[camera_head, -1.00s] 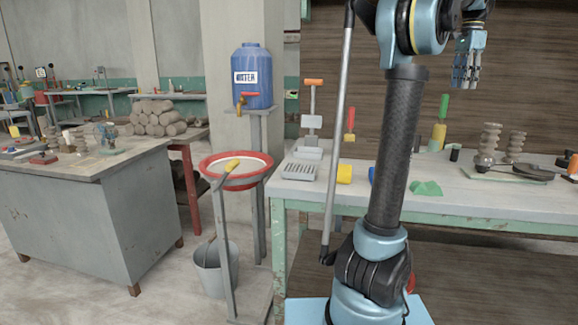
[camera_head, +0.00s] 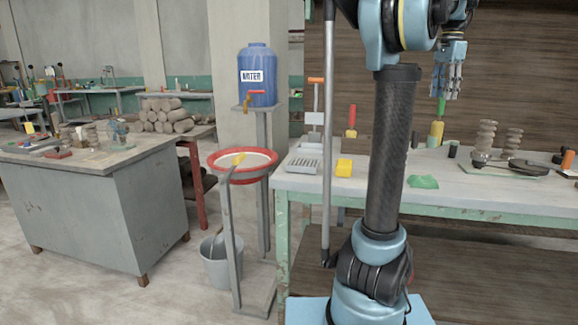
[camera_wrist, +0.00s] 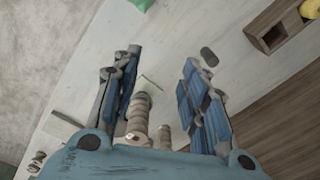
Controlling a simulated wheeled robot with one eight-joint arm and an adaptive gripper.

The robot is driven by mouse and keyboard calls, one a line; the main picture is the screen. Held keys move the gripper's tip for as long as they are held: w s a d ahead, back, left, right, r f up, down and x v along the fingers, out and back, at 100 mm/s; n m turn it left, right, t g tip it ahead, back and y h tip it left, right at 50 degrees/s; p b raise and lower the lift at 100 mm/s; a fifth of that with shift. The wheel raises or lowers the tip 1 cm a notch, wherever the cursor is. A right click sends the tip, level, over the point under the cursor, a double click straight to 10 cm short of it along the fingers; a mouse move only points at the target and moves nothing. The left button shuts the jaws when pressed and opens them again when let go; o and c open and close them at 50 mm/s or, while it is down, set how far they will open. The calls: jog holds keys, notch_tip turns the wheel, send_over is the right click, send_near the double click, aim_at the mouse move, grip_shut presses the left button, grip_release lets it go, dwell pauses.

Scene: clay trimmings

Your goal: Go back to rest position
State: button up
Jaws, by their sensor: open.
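My gripper (camera_head: 448,82) hangs at the upper right of the head view, fingers pointing down, above the long workbench (camera_head: 470,192). It is open and nothing shows between its fingers. In the wrist view my gripper (camera_wrist: 162,62) has its two blue-padded fingers wide apart over the pale bench top (camera_wrist: 165,30). A ridged beige stack (camera_wrist: 138,112) shows beyond and between the fingers, apart from them.
On the bench stand ridged stacks (camera_head: 486,138), a green-and-yellow tool (camera_head: 436,132), a green lump (camera_head: 423,181) and a yellow block (camera_head: 343,168). Left are a water jug (camera_head: 257,78), a red-rimmed basin (camera_head: 243,174) and a grey cabinet (camera_head: 105,210).

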jog(key=s+a+f+n, duration=0.4)
jog(key=a+f, duration=0.4)
jog(key=a, duration=0.2)
jog(key=s+a+f+n, duration=0.3)
jog(key=s+a+f, duration=0.1)
jog(key=a+f, duration=0.5)
jog(key=s+a+f+n, duration=0.2)
jog(key=s+a+f, duration=0.2)
jog(key=f, duration=0.3)
jog(key=s+a+f+n+t, duration=0.1)
jog(key=s+a+f+n, duration=0.2)
jog(key=s+f, duration=0.3)
jog(key=s+a+f+n, duration=0.3)
jog(key=s+a+f, duration=0.2)
jog(key=f, duration=0.5)
jog(key=shift+a+t, duration=0.35)
jog(key=shift+t, duration=0.05)
jog(key=shift+f, duration=0.1)
jog(key=shift+w+f, duration=0.2)
jog(key=shift+w, duration=0.3)
